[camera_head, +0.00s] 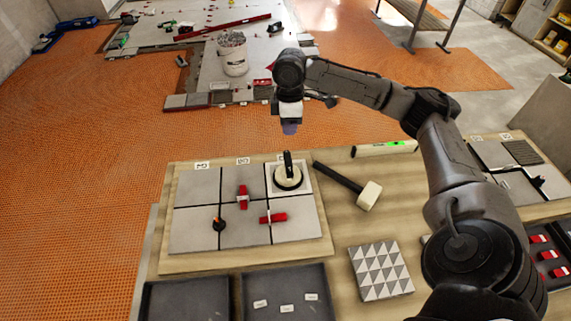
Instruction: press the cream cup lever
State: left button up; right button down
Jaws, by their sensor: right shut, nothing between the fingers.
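The cream suction cup (290,182) sits on a pale tile at the top right of the tile board. Its black lever (288,160) stands up from the middle of the cup. My right gripper (290,128) points down above and beyond the lever in the picture, with a visible gap between them. It is shut and holds nothing. Its fingertips are small and dark here. My left gripper is not in view.
Red clips (272,217) and a black-orange post (219,223) stand on the tile board (200,262). A mallet (368,195) and a green-vial level (385,149) lie right of the cup. A patterned tile (380,271) and dark trays (187,301) lie nearer.

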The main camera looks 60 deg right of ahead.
jog(key=shift+s+n, duration=0.1)
jog(key=shift+n, duration=0.3)
jog(key=b, duration=0.4)
send_near(290, 169)
jog(key=f, duration=0.7)
jog(key=shift+s+a+f, duration=0.2)
jog(key=shift+s+a, duration=0.05)
jog(key=shift+a, duration=0.15)
